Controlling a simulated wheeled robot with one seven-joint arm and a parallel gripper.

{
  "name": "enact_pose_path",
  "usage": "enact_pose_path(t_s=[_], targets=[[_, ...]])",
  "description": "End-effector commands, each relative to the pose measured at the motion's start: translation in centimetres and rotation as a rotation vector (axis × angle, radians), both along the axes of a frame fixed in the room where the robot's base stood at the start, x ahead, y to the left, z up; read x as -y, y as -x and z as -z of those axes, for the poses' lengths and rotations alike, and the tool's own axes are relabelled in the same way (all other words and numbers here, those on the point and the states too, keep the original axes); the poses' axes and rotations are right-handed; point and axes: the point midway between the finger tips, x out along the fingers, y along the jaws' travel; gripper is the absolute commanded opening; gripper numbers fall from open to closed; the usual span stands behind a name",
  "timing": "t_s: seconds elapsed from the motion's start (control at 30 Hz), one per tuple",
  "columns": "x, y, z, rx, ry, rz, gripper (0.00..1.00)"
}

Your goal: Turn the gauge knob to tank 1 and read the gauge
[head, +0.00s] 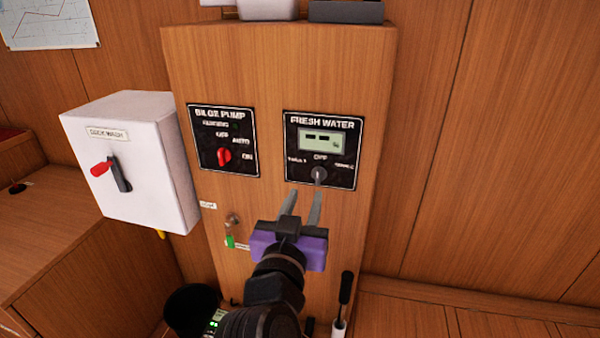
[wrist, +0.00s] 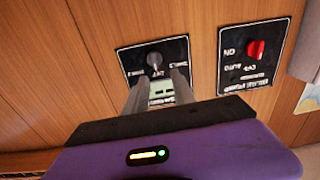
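The black FRESH WATER panel (head: 346,178) is on the wooden cabinet front. Its gauge display (head: 321,140) shows dashes, not a number. The grey gauge knob (head: 319,175) sits below the display, under the OFF label, and seems to point up at it. A tank label is on each side. My gripper (head: 302,196) is open and empty, its two fingers apart just below the knob in the head view. The wrist view is upside down; there the knob (wrist: 154,59) shows beyond and between the fingertips (wrist: 157,80), apart from them. The fingers partly cover the panel.
The BILGE PUMP panel (head: 204,163) with a red knob (head: 224,156) is to the left. A white DECK WASH box (head: 150,185) with a red-ended lever sticks out further left. A key with a green tag (head: 230,240) hangs below. Space right of the cabinet is clear.

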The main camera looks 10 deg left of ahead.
Motion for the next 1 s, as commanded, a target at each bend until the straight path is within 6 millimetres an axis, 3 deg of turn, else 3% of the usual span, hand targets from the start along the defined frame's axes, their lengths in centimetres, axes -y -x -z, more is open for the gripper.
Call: enact_pose_path(t_s=[0.23, 0.7, 1.0], targets=[[0.7, -1.0, 0.4, -0.022, -0.038, 0.026, 0.31], [0.9, -7.2, 0.5, -0.022, -0.037, 0.024, 0.31], [0.9, -7.8, 0.5, -0.021, -0.036, 0.023, 0.31]])
